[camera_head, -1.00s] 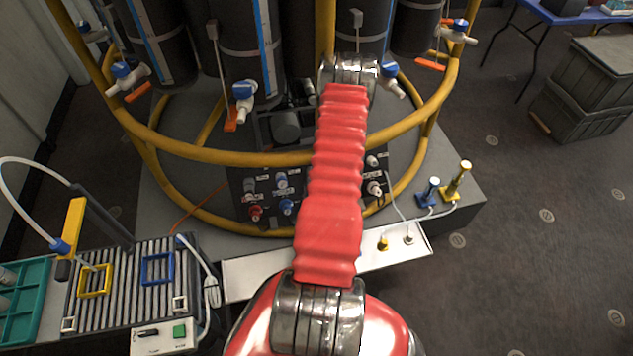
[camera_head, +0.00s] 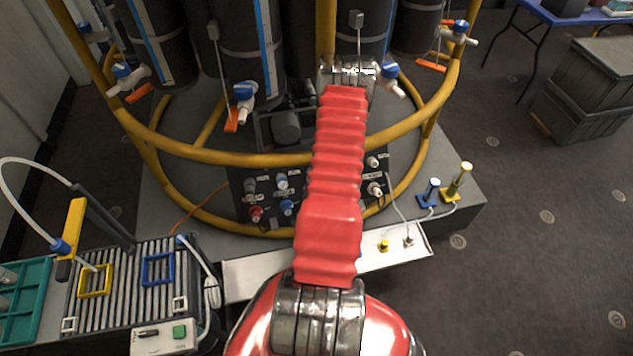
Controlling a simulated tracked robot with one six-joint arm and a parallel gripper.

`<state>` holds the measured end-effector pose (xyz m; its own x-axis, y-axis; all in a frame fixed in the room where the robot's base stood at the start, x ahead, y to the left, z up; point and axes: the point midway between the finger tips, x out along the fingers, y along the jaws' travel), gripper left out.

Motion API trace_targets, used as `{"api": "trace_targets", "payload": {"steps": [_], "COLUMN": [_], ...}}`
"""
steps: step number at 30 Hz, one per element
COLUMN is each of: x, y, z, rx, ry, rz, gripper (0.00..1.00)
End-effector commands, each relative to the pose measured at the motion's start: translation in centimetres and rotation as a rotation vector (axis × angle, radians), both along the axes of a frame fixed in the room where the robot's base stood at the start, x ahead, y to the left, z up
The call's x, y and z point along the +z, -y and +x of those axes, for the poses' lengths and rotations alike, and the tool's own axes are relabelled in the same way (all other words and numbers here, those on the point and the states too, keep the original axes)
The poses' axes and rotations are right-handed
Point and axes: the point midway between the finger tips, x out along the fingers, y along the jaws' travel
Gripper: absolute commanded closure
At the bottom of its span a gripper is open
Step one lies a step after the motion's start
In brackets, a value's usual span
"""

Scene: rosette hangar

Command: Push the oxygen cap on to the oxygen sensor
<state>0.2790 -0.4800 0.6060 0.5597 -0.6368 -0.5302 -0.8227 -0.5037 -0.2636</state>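My red ribbed arm reaches up the middle of the view to a metal joint in front of the yellow frame; my gripper is not in view. At the right corner of the grey platform stand a blue upright fitting (camera_head: 429,193) and a yellow upright fitting (camera_head: 456,181), each on a small base with a white cable. I cannot tell which, if either, is the oxygen sensor or its cap. A small yellow piece (camera_head: 384,246) sits on the white strip (camera_head: 270,273). Labels are too small to read.
A round yellow rail (camera_head: 225,157) encircles dark cylinders (camera_head: 247,55) with blue-handled valves (camera_head: 245,94). A black panel with several knobs (camera_head: 282,181) lies behind my arm. A ribbed rack (camera_head: 125,290) and teal tray (camera_head: 40,310) stand at lower left.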

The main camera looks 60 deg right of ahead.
Motion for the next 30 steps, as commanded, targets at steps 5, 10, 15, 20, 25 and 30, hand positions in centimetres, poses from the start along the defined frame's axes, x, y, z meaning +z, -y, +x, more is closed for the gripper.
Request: {"api": "trace_targets", "payload": {"steps": [5, 10, 15, 20, 25, 30], "x": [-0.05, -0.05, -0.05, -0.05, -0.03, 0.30], "y": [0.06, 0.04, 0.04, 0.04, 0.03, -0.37], "z": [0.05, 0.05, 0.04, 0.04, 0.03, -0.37], "rx": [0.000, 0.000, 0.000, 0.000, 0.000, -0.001], "ry": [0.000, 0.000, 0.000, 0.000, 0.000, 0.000], "rz": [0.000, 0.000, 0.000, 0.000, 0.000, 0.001], "gripper": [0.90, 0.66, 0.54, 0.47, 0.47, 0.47]}}
